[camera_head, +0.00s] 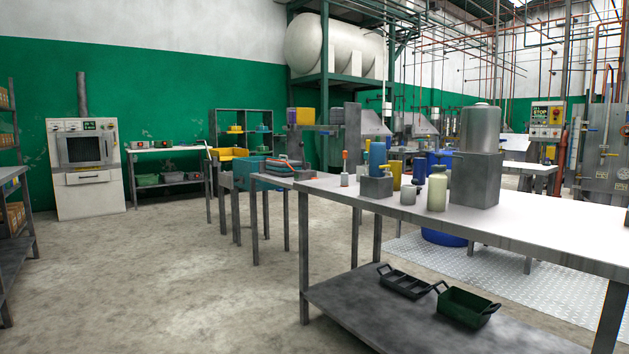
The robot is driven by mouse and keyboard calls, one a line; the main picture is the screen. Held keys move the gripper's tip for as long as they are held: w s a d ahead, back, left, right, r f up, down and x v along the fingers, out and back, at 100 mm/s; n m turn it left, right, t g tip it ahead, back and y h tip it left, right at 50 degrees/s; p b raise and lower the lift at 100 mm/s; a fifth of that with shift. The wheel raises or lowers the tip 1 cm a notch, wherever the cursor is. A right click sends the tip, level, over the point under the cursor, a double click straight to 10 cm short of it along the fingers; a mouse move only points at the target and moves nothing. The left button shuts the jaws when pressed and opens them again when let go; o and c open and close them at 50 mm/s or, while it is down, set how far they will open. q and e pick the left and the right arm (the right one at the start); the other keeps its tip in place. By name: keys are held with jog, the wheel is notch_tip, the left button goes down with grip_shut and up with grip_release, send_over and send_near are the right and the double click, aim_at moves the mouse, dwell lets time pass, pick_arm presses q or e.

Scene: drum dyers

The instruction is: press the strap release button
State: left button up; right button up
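I cannot make out a strap release button for certain. A control panel (546,120) with small red and yellow parts stands at the back right, too small to read. A white cabinet machine (86,168) at the left wall has small controls along its top. A grey upright machine (352,140) stands behind the tables, with a yellow and purple block beside it. Neither of my grippers is in view.
A long worktable (560,228) fills the right side, bearing bottles, a grey block with a steel canister (481,128) and small items. Its lower shelf holds a green bin (468,306) and a dark tray (405,283). Concrete floor (170,270) is open at left; shelving (15,240) borders it.

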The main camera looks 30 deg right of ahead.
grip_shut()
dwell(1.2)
